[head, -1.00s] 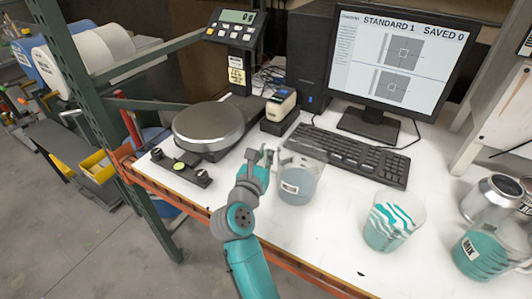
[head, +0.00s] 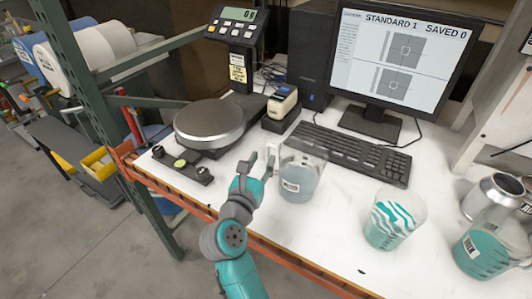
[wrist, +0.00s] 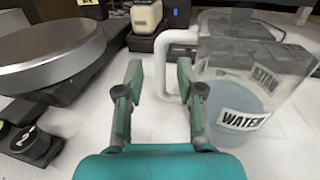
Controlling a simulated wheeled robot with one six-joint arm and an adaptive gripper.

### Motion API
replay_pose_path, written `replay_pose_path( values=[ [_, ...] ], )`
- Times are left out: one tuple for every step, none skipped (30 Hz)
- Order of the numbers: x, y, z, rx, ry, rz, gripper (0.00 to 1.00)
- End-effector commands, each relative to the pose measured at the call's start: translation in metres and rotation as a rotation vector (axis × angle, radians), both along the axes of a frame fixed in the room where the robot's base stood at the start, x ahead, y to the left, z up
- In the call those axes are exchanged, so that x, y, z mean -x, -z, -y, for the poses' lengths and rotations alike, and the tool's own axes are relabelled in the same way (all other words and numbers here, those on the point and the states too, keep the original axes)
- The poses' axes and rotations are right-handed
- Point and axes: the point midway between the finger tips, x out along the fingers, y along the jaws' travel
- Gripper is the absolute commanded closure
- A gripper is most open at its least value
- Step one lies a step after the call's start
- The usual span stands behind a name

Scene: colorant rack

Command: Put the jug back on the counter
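The jug (head: 301,172) is clear, holds a pale grey-blue liquid and stands upright on the white counter (head: 330,235), in front of the keyboard. In the wrist view the jug (wrist: 245,95) has a label reading WATER and a whitish handle on its left side. My gripper (head: 262,160) is just left of the jug.
A round-plate scale (head: 208,125) stands left of the jug. A keyboard (head: 350,152) is behind it. A cup with teal streaks (head: 393,218) and a jug of teal liquid (head: 490,247) stand to the right. The front counter area is clear.

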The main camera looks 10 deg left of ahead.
Motion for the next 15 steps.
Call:
replay_pose_path(
  values=[
    [0.012,0.001,-0.003,0.0,-0.003,0.0,0.62],
    [0.018,0.001,-0.004,0.0,-0.003,-0.001,0.62],
    [0.026,0.0,-0.005,-0.001,-0.004,0.0,0.62],
    [0.031,0.0,-0.005,0.0,-0.004,0.0,0.62],
    [0.036,0.0,-0.006,0.001,-0.003,-0.001,0.62],
    [0.043,0.0,-0.007,0.0,-0.003,0.0,0.62],
    [0.047,0.0,-0.008,-0.001,-0.003,0.0,0.62],
    [0.051,0.0,-0.008,0.0,-0.003,0.0,0.62],
    [0.056,0.0,-0.009,0.0,-0.002,-0.001,0.62],
    [0.06,0.0,-0.009,0.0,-0.002,0.0,0.62],
    [0.062,0.0,-0.01,0.0,-0.002,0.0,0.62],
    [0.065,-0.001,-0.01,0.0,-0.001,0.0,0.62],
    [0.067,-0.001,-0.01,0.0,-0.001,0.0,0.62],
    [0.068,-0.001,-0.01,0.0,-0.001,0.0,0.62],
    [0.07,-0.001,-0.01,0.0,-0.001,0.0,0.62]
  ],
)
